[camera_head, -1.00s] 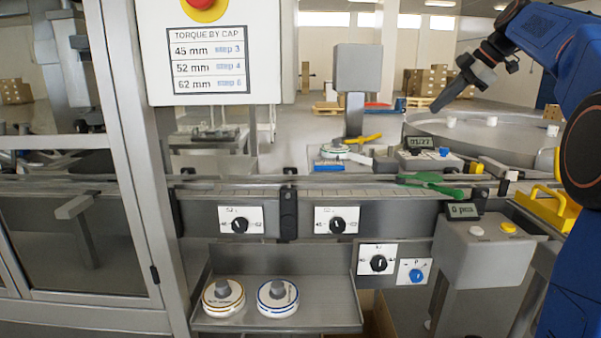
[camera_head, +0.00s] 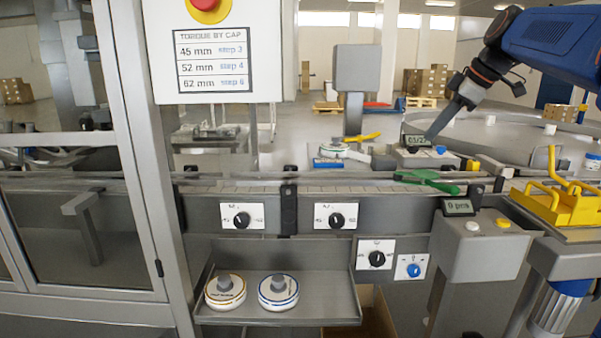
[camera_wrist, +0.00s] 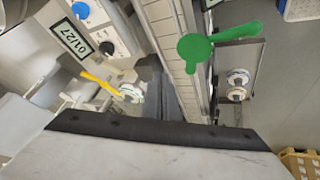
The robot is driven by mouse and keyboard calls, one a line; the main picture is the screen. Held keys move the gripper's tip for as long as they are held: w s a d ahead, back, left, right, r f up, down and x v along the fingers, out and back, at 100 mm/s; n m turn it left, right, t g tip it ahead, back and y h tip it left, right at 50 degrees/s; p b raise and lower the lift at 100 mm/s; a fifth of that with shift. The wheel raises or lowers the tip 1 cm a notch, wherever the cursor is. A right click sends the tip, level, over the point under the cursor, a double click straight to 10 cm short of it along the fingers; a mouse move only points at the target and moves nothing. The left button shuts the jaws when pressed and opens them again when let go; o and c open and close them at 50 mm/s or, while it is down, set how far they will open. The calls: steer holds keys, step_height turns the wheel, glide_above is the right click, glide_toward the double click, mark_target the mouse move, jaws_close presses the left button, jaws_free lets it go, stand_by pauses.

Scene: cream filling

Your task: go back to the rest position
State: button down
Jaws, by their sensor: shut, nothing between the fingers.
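My gripper (camera_head: 432,133) is at the upper right in the head view, pointing down and to the left from my blue arm. It is shut and empty. Its tip overlaps the display box (camera_head: 417,157) in the picture, and I cannot tell the gap between them. In the wrist view my gripper's dark fingers (camera_wrist: 152,82) show above the conveyor area. A green paddle-shaped thing (camera_head: 428,180) lies over the conveyor; it also shows in the wrist view (camera_wrist: 195,48).
Two white round pieces, left (camera_head: 225,293) and right (camera_head: 278,292), sit on the lower tray (camera_head: 335,309). A yellow handled fixture (camera_head: 548,207) stands at right. A grey post with a box head (camera_head: 358,68) rises behind the conveyor (camera_head: 330,189). A torque sign hangs upper left (camera_head: 215,60).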

steer(key=s+a+f+m+h, duration=0.2)
steer(key=s+f+m, duration=0.4)
steer(key=s+f, duration=1)
steer(key=s+a+f+m+h, duration=0.2)
steer(key=s+f+m, duration=0.4)
steer(key=s+f, duration=1)
steer(key=shift+s+a+f+m, duration=0.2)
steer(key=shift+s+f+m, duration=0.2)
steer(key=shift+s, duration=0.65)
